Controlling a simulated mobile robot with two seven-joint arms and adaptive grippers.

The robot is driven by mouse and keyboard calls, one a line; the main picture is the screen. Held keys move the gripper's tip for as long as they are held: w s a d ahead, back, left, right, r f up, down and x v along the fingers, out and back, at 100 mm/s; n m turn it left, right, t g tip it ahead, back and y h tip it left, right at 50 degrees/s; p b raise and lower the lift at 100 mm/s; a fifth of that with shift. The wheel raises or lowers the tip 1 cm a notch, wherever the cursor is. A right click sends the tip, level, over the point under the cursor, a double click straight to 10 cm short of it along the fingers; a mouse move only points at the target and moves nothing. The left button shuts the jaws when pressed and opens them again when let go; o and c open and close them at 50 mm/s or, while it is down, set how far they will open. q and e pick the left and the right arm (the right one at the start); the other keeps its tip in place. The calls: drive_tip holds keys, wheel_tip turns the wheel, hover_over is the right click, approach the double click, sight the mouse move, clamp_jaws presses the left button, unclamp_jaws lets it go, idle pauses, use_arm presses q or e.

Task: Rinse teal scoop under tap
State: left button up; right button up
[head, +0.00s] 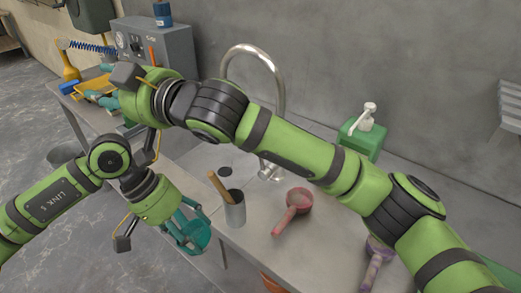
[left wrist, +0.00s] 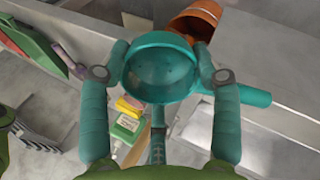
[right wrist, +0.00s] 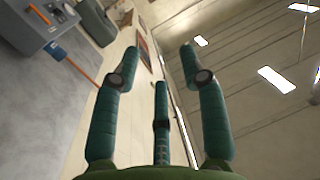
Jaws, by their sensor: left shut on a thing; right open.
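The teal scoop (head: 197,236) is in my left gripper (head: 193,228), by the front edge of the grey counter. In the left wrist view the scoop's round bowl (left wrist: 160,67) sits between the two fingers, with its handle (left wrist: 240,94) pointing right. The left gripper is shut on it. The tap (head: 282,95) is a tall chrome gooseneck at the back of the counter, behind my right arm and apart from the scoop. My right gripper (head: 98,97) is open and empty near the grey control box; its spread fingers show in the right wrist view (right wrist: 158,65).
A metal cup (head: 235,213) with a wooden handle stands right of the scoop. A pink scoop (head: 292,207) and a purple scoop (head: 376,258) lie further right. A green soap dispenser (head: 362,138) stands behind. An orange bucket (left wrist: 195,22) is below the counter. My right arm crosses above the counter.

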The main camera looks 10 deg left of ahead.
drive_tip(key=w+d+f+m+t+h, duration=0.1)
drive_tip(key=w+d+f+m+h, duration=0.1)
drive_tip(key=w+d+f+h, duration=0.3)
drive_tip(key=w+d+f+m+t+h, duration=0.1)
drive_tip(key=w+d+m+h, duration=0.15)
drive_tip(key=w+d, duration=0.5)
drive_tip(key=d+f+g+h, duration=0.4)
drive_tip(key=d+f+h, duration=0.3)
drive_tip(key=d, duration=0.6)
drive_tip(key=shift+m+y, duration=0.25)
drive_tip(key=shift+y, duration=0.2)
drive_tip(key=x, duration=0.4)
drive_tip(key=s+x, duration=0.1)
drive_tip(key=x, duration=0.6)
drive_tip(key=shift+a+f, duration=0.35)
drive_tip(key=shift+f, duration=0.2)
